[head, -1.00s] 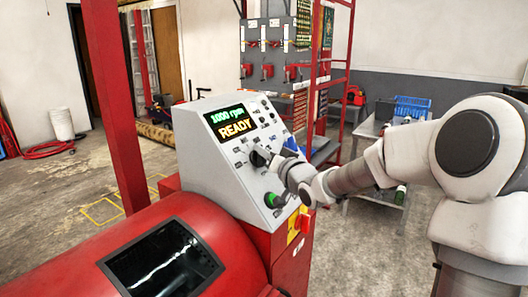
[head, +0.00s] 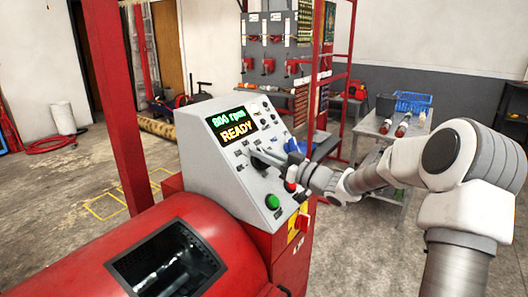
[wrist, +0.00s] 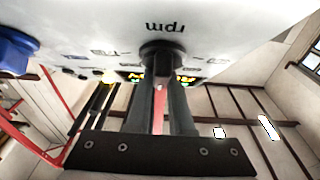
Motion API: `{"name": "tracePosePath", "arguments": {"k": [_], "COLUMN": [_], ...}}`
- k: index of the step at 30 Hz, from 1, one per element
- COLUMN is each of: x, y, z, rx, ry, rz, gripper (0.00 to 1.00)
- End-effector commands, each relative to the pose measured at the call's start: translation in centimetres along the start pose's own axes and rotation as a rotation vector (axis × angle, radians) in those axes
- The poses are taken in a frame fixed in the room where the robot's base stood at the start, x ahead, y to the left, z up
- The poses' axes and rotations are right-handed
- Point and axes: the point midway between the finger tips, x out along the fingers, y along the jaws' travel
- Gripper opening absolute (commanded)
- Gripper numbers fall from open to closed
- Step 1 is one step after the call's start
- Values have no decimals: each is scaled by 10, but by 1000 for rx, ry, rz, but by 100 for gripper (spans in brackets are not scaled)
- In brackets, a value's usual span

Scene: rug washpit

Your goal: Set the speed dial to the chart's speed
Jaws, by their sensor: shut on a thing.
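The grey control panel (head: 232,165) stands on the red machine, with a display (head: 232,125) reading "800 rpm" and "READY". My gripper (head: 256,156) reaches the panel from the right. In the wrist view my gripper (wrist: 162,75) has both fingers closed on the dark round speed dial (wrist: 162,47), beside an upside-down "rpm" label. In the head view the fingers largely hide the dial. Posters hang on the red frame behind; I cannot tell whether one is the chart, and no speed is readable on them.
A green button (head: 272,202) and a red button (head: 303,222) sit low on the panel. A blue part (wrist: 17,52) stands out from the panel face. The red drum (head: 100,260) fills the lower left. A metal cart (head: 375,135) with a blue basket (head: 412,102) stands behind my arm.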

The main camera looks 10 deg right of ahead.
Motion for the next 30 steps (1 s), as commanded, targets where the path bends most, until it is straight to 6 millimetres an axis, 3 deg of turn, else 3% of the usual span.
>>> {"name": "tracePosePath", "arguments": {"k": [1, 17, 18, 23, 30], "x": [-2, -3, -3, -3, -2], "y": [-1, -1, -1, -1, -1], "z": [10, 11, 11, 11, 7], "rx": [-1, -23, -23, -22, -25], "ry": [-20, -21, -21, -21, -14], "rz": [-10, -33, -33, -32, -33], "gripper": [0, 0, 22, 50, 50]}}
